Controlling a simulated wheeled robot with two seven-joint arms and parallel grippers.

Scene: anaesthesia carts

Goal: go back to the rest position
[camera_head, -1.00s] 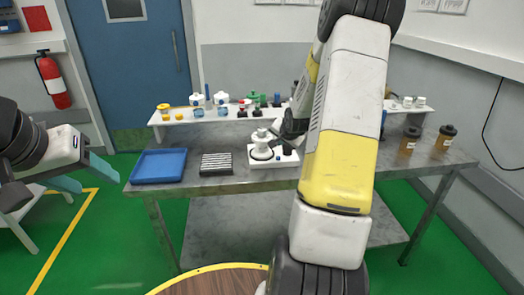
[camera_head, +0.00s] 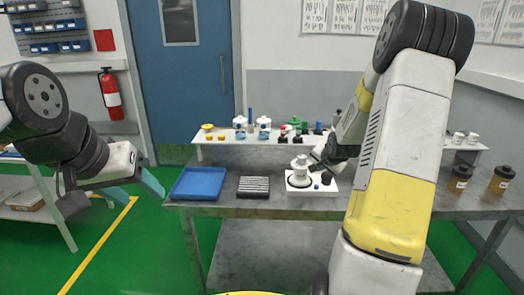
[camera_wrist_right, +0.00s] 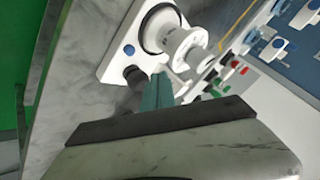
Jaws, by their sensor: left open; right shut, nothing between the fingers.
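My left gripper (camera_head: 148,198) hangs at the left in the head view, with its teal fingers apart and empty. It is just left of the table's left end, beside the blue tray (camera_head: 199,184). My right arm crosses the right half of the head view, and its gripper is mostly hidden there behind the arm. In the right wrist view my right gripper (camera_wrist_right: 158,88) shows its teal fingers closed together with nothing between them. They are close to the white fixture (camera_wrist_right: 118,62) with a white round part (camera_wrist_right: 178,35); whether they touch it I cannot tell.
The grey metal table (camera_head: 225,209) also holds a black ribbed block (camera_head: 253,187) and brown jars (camera_head: 459,179) at the right. A raised white shelf (camera_head: 222,140) behind carries several small parts. A fire extinguisher (camera_head: 112,95) hangs left of the blue door (camera_head: 185,75). Green floor lies open at the left.

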